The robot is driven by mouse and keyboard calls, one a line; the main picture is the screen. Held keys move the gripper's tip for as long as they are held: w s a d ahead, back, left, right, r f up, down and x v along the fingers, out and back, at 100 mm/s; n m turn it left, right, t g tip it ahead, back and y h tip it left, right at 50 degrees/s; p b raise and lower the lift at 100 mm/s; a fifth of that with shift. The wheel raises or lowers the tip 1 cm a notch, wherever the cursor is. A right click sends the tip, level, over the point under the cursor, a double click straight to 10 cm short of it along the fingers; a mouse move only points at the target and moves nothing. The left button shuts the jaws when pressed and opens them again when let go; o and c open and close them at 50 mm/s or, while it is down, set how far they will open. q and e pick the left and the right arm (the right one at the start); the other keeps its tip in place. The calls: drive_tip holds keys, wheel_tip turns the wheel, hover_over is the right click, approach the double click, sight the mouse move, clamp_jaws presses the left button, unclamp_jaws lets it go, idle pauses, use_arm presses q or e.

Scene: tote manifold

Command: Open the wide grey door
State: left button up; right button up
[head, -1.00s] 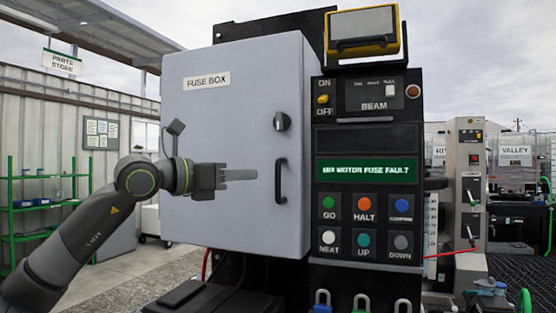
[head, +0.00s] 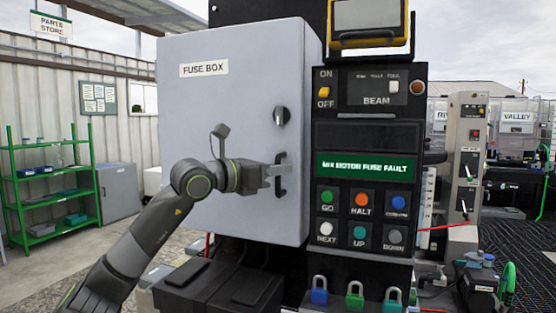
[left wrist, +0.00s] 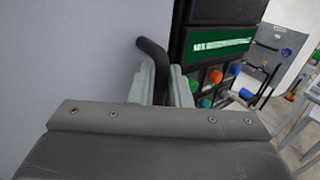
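The wide grey door (head: 225,110) is the flat front of the box labelled FUSE BOX, and it looks closed. A black upright bar handle (head: 280,186) sits near its right edge, below a dark round knob (head: 282,116). In the left wrist view, the handle (left wrist: 157,70) stands between the two pale fingers of my left gripper (left wrist: 160,88), with little gap on either side. Whether the fingers press on it is not clear. My right gripper is not in view.
A black control panel (head: 365,140) with coloured buttons adjoins the door's right side. Several padlocks (head: 354,298) and a black ledge (head: 215,285) are below. Green shelving (head: 50,185) stands further back at the left.

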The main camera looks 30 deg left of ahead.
use_arm(q)
drive_tip(key=shift+w, duration=0.15)
clamp_jaws()
